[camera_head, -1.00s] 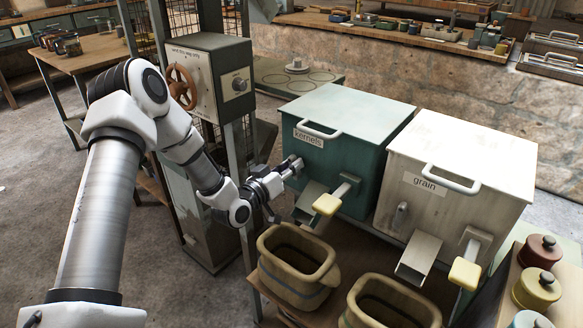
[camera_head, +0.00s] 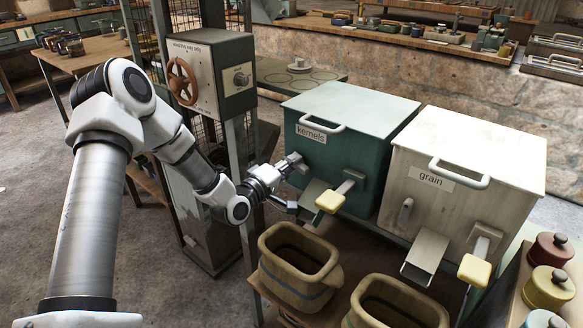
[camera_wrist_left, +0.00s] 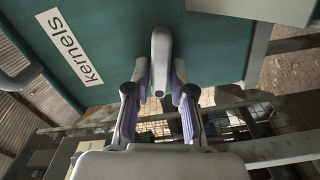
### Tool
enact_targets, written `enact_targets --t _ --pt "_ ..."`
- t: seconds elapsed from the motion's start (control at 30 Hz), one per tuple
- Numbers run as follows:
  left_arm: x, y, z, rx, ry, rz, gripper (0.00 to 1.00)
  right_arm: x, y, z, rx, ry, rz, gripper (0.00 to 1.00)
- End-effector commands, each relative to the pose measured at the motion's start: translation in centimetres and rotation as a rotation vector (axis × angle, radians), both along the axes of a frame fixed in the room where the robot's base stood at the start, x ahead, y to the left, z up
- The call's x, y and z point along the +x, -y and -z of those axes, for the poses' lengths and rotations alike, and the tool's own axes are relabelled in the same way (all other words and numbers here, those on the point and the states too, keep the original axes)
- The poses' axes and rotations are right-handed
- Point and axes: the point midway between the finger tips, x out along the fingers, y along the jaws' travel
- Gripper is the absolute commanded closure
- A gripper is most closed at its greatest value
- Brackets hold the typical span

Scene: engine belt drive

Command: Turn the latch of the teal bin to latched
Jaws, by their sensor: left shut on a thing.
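The teal bin (camera_head: 345,145), labelled "kernels", stands at the centre of the head view. Its front also fills the top of the left wrist view (camera_wrist_left: 110,30). Its latch (camera_wrist_left: 160,58) is a grey, rounded lever on that front, and it lies at a slant to the label's line of text. My left gripper (camera_wrist_left: 160,95) is shut on the latch, with one finger on each side of its free end. In the head view my left gripper (camera_head: 289,182) is at the bin's front left and hides the latch. My right gripper is not in view.
A cream "grain" bin (camera_head: 465,160) stands close on the right, with its own small latch (camera_head: 406,210). A chute and a yellow-ended handle (camera_head: 331,201) stick out right of my gripper. Tan tubs (camera_head: 300,265) stand below. A metal post (camera_head: 244,190) is close to my arm.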

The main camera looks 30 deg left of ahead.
Motion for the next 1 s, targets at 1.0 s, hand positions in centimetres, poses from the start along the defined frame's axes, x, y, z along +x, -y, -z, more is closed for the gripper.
enact_targets --t 1.0 --pt "-0.01 -0.06 0.33 -0.275 -0.022 -0.001 0.74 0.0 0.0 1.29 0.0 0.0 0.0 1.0"
